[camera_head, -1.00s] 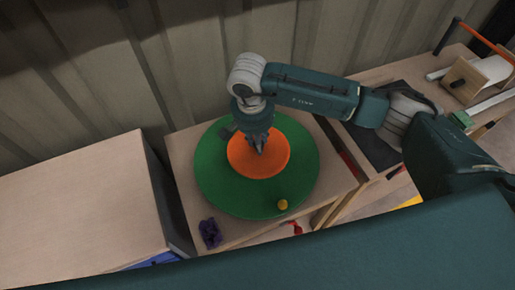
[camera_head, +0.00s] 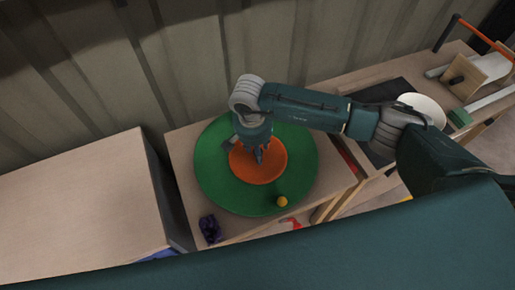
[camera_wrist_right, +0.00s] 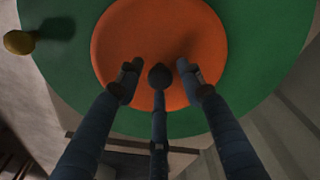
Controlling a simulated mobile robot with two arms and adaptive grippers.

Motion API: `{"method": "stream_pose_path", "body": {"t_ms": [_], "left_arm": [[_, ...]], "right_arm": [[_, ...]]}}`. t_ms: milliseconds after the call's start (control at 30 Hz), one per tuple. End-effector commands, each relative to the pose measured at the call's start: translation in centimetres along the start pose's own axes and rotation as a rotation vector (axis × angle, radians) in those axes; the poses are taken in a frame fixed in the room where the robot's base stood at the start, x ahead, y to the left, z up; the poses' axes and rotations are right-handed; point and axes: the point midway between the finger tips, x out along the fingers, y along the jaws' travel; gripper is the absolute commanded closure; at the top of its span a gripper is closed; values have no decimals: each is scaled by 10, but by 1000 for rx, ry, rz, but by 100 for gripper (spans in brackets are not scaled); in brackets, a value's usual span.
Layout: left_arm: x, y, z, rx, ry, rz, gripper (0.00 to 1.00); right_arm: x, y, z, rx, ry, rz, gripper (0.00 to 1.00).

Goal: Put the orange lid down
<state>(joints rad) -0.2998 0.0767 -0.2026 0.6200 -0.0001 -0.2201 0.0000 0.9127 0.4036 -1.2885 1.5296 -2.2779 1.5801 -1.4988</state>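The orange lid (camera_head: 266,173) is a flat round disc over the middle of a larger green round board (camera_head: 220,185). It looks flat on the board, though its underside is hidden. My right gripper (camera_head: 258,155) points down at the lid's centre. In the right wrist view, its fingers (camera_wrist_right: 158,75) reach over the orange lid (camera_wrist_right: 160,25), two at the sides and one in the middle. A dark round shape sits among the fingertips; whether it is a fingertip or a knob, and whether they grip it, I cannot tell. My left gripper is not in view.
A yellow knob (camera_head: 282,201) stands near the green board's front edge. A purple object (camera_head: 209,229) lies at the wooden table's front left corner. A separate wooden top (camera_head: 85,210) is at left, clear. A white round plate (camera_head: 425,106) and other items are at right.

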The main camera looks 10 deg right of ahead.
Motion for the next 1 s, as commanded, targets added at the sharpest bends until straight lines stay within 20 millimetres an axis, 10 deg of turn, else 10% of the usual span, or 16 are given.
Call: {"method": "stream_pose_path", "body": {"t_ms": [400, 1000], "left_arm": [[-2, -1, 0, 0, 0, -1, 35], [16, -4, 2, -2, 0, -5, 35]], "right_arm": [[-9, -1, -1, 0, 1, -2, 58], [-116, 0, -1, 0, 1, -1, 58]]}}
